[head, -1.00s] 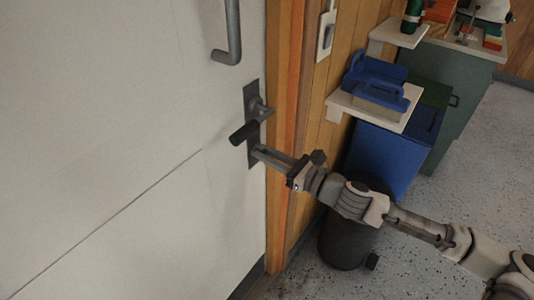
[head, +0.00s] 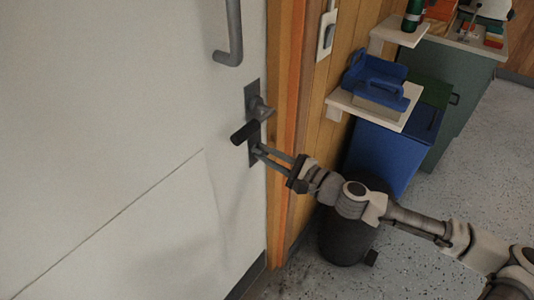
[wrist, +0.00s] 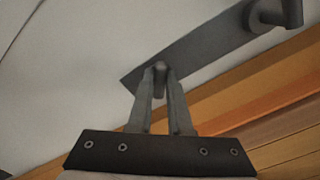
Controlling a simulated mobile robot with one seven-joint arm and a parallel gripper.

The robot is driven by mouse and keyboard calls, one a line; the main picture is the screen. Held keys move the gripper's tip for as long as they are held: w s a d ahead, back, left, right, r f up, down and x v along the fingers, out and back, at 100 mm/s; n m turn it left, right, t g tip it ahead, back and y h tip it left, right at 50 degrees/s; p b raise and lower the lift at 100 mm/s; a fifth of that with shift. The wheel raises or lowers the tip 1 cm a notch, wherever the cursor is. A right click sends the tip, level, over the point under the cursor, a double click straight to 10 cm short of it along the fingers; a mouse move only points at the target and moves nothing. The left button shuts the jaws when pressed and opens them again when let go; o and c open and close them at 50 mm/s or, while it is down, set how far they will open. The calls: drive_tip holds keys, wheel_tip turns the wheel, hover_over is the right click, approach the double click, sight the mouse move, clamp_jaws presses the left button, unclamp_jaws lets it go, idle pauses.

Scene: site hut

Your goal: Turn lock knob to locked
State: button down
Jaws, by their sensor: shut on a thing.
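The lock knob (wrist: 160,68) is a small grey piece near the end of the dark lock plate (wrist: 205,57) on the white door (head: 120,120). My gripper (wrist: 158,78) is shut on the knob, with one finger on each side of it in the wrist view. In the head view my gripper (head: 258,149) reaches the lower part of the plate from the right, just below the black lever handle (head: 245,132). The fingers hide much of the knob in the head view, so its exact angle is hard to tell.
A grey pull handle (head: 232,45) is above the plate. The orange door frame (head: 285,100) stands right of it. A blue bin (head: 385,155) and a dark round bin (head: 345,240) stand below, close to my arm.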

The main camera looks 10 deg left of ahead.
drive_tip(key=n+b, duration=0.1)
drive_tip(key=n, duration=0.3)
drive_tip(key=shift+s+f, duration=0.1)
drive_tip(key=shift+f, duration=0.05)
drive_tip(key=shift+n+b, duration=0.5)
drive_tip(key=shift+n, duration=1.3)
drive_tip(key=c, duration=0.8)
unclamp_jaws()
drive_tip(key=shift+c, duration=0.2)
drive_tip(key=shift+d, duration=0.1)
drive_tip(key=p+v, duration=0.1)
drive_tip(key=v, duration=1.6)
